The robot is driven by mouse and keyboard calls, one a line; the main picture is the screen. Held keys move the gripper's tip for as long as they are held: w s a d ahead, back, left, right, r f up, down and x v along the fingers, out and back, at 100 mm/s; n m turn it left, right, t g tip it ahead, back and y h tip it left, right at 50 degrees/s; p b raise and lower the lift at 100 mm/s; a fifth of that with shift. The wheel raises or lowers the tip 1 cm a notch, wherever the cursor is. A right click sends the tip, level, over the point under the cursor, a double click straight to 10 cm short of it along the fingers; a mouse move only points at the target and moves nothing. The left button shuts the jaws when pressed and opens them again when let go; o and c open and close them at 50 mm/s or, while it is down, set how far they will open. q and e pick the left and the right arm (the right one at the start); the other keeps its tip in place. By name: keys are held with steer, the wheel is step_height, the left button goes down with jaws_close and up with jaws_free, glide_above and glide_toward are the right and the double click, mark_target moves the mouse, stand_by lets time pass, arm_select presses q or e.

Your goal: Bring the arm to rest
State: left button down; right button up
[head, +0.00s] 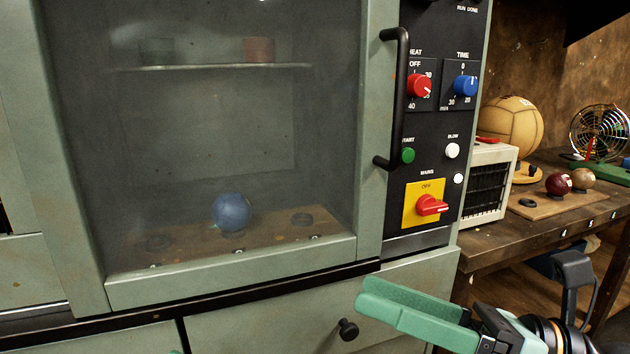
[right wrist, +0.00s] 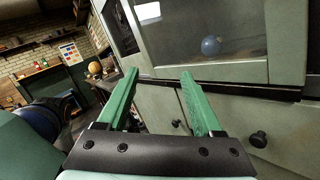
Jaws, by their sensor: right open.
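My right gripper (head: 366,298) has green fingers and is low in the head view, in front of the cabinet's lower drawer. It is open and empty. In the right wrist view its two fingers (right wrist: 160,74) stand apart with nothing between them. The fingers look clear of the cabinet, though the exact gap is hard to judge. A blue ball (head: 231,212) sits on a board (head: 270,232) behind the shut glass door of the green cabinet (head: 230,285).
The door handle (head: 402,100) and a round drawer knob (head: 348,329) stick out near my right arm. The control panel (head: 425,120) has knobs and a red mains switch. A workbench (head: 500,245) on the right carries a beige heater, a large tan ball, smaller balls and a fan.

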steer(key=s+d+f+m+t+y, duration=0.2)
steer(key=s+m+y, duration=0.45)
steer(key=m, duration=0.75)
arm_select(q)
steer(key=w+a+f+n+g+y+p, duration=0.25)
steer(key=w+f+n+y+p, duration=0.55)
steer(key=p, duration=0.5)
arm_select(e)
steer(key=w+d+f+m+t+h, duration=0.3)
steer(key=w+f+m+t+h, duration=0.2)
steer(key=m+h, duration=0.6)
steer(key=w+d+f+m+t+h, duration=0.4)
steer(key=m+h, duration=0.4)
steer(key=m, duration=0.6)
arm_select(q)
steer(key=s+a+f+n+g+y+p, duration=0.1)
steer(key=s+f+g+y+p, duration=0.4)
steer(key=s+f+g+p, duration=0.5)
step_height(320, 180, down, 2)
steer(key=n+p, duration=0.1)
steer(key=p, duration=0.3)
steer(key=shift+a+n, duration=0.35)
steer(key=shift+n, duration=0.05)
arm_select(e)
steer(key=s+f+m+g+h, duration=0.3)
steer(key=s+f+g, duration=0.6)
steer(key=f, duration=0.6)
steer(key=shift+s+d+m+h, duration=0.2)
steer(key=shift+d+m+h, duration=0.1)
steer(key=shift+h, duration=0.25)
